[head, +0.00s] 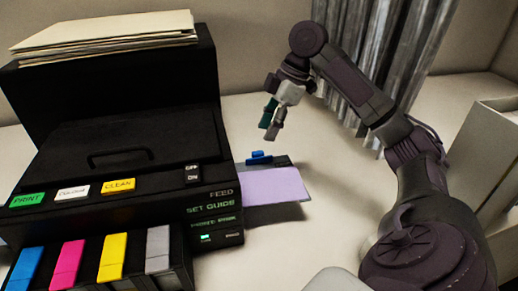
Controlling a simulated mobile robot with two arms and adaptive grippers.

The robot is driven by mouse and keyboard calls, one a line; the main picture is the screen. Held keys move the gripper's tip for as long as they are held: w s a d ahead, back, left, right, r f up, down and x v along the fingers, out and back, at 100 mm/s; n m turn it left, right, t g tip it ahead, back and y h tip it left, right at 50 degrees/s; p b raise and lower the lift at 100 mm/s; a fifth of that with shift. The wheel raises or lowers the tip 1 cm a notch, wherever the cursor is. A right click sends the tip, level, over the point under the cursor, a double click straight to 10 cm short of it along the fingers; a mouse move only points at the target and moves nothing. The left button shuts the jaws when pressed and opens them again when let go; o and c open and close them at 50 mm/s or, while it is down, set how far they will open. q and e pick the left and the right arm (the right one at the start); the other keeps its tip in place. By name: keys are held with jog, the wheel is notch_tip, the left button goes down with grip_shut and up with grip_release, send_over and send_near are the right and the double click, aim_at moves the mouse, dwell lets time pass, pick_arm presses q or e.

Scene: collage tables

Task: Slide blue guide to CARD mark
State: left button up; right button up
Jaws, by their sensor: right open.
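The blue guide (259,157) sits on a dark rail at the back edge of the feed tray, on the right side of the black printer (120,150). A lilac sheet (275,187) lies flat just in front of it. I cannot read a CARD mark on the rail. My right gripper (270,131) hangs above and slightly to the right of the blue guide, fingers pointing down, open and apart from it. My left gripper is not in the head view.
Paper (105,32) is stacked on top of the printer. Its front has green, white and yellow buttons, an ON/OFF switch (192,174) and several coloured cartridges. A grey curtain (385,50) hangs behind my right arm. A pale box (490,150) stands at the right.

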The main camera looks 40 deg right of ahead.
aim_at(257, 152)
jog(key=x, duration=0.6)
jog(key=shift+w+a+f, duration=0.1)
jog(key=shift+f, duration=0.25)
jog(key=shift+w+f, duration=0.1)
jog(key=shift+f, duration=0.15)
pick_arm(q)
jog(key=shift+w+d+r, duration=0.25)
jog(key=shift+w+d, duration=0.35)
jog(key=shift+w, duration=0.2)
pick_arm(e)
jog(key=shift+r, duration=0.1)
grip_shut()
